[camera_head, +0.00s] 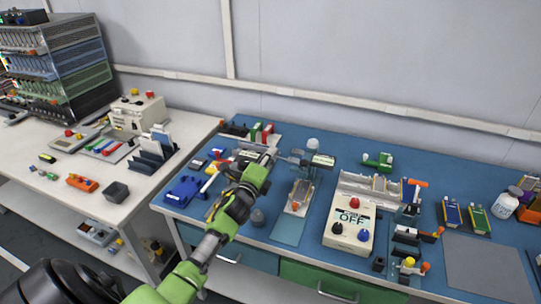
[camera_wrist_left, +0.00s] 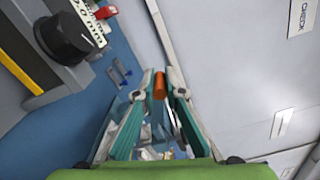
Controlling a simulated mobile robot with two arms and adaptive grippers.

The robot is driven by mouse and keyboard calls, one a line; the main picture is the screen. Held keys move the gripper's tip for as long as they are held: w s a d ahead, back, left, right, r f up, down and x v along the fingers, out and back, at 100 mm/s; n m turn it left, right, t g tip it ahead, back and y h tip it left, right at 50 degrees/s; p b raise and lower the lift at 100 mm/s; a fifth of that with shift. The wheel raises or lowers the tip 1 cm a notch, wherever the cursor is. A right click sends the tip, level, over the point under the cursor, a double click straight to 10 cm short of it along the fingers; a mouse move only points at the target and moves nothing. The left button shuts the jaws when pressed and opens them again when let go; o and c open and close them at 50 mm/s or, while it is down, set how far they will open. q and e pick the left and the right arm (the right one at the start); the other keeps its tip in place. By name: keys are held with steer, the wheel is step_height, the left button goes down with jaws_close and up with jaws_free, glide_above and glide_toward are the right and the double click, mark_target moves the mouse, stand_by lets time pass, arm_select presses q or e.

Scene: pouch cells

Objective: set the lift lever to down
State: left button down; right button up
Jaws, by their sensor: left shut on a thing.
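My left gripper (camera_head: 271,153) reaches over the blue bench from the lower left, at the back part of the bench beside a grey station (camera_head: 319,160). In the left wrist view the gripper (camera_wrist_left: 159,84) is shut on an orange, rounded handle (camera_wrist_left: 159,86), with a fingertip on each side of it. I take this handle to be the lift lever's grip; its shaft and setting are hidden by the fingers. In the head view the gripper covers the handle. My right gripper does not show.
A cream box marked OFF (camera_head: 349,222) with a red button stands right of centre. A grey plate with an orange knob (camera_head: 297,199) lies nearer. A blue device (camera_head: 183,191) is left of my arm. A black dial (camera_wrist_left: 65,38) shows close by. The grey mat (camera_head: 484,267) is clear.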

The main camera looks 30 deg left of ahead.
arm_select(q)
steer(key=shift+d+f+n+b, duration=0.1)
steer(key=shift+f+n+b, duration=0.5)
steer(key=shift+f+n, duration=0.6)
steer(key=shift+d+f+n+b, duration=0.1)
steer(key=shift+f+n+b, duration=0.55)
steer(key=shift+n, duration=0.95)
steer(key=shift+f, duration=0.1)
steer(key=c, duration=2.1)
jaws_free()
steer(key=v, duration=1.2)
steer(key=shift+d, duration=0.1)
